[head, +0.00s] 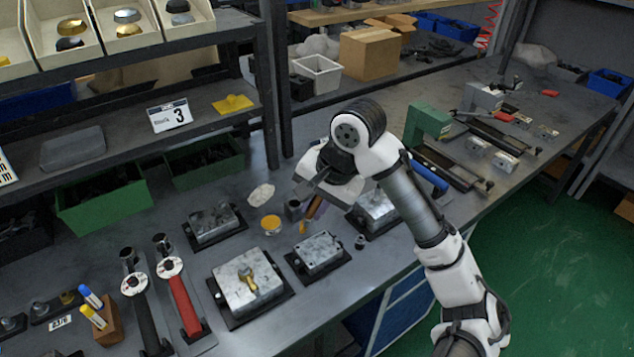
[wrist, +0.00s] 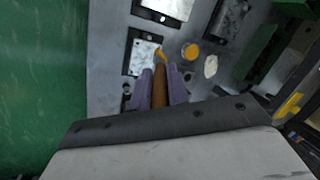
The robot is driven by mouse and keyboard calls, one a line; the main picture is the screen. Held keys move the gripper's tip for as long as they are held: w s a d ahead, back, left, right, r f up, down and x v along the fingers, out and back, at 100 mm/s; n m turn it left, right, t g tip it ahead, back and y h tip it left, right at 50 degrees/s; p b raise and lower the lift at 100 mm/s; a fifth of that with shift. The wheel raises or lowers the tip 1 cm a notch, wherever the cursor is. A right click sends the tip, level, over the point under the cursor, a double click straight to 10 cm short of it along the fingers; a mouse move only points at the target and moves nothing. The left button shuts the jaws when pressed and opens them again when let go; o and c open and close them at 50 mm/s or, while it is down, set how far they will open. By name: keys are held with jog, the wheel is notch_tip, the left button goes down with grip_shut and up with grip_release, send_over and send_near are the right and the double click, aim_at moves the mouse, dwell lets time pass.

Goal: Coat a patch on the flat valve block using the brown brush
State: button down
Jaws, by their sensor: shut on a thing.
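My gripper (head: 311,197) is shut on the brown brush (head: 314,209), which tilts downward over the bench. In the wrist view the brush's brown handle (wrist: 160,92) sits between the purple fingers of my gripper (wrist: 160,74). Its orange tip (wrist: 160,53) appears by the right edge of a low, flat-topped grey valve block (wrist: 142,57). In the head view that block (head: 318,250) lies on a black base below the brush tip. I cannot tell whether the tip touches it. A round pot of orange-yellow stuff (head: 271,224) stands left of the brush.
A pale rag (head: 261,194) lies behind the pot. Other blocks stand around: one at the left (head: 212,222), one with a brass fitting (head: 240,290) in front, and one beside my arm (head: 377,206). Two handled tools (head: 182,300) lie front left. A shelf stands behind.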

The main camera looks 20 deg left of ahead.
jog(key=shift+w, duration=0.3)
jog(key=shift+s+f+b, duration=0.25)
jog(key=shift+f+b, duration=0.65)
jog(key=shift+b, duration=0.25)
notch_tip(320, 180, down, 3)
jog(key=b, duration=0.3)
jog(key=shift+w+r, duration=0.15)
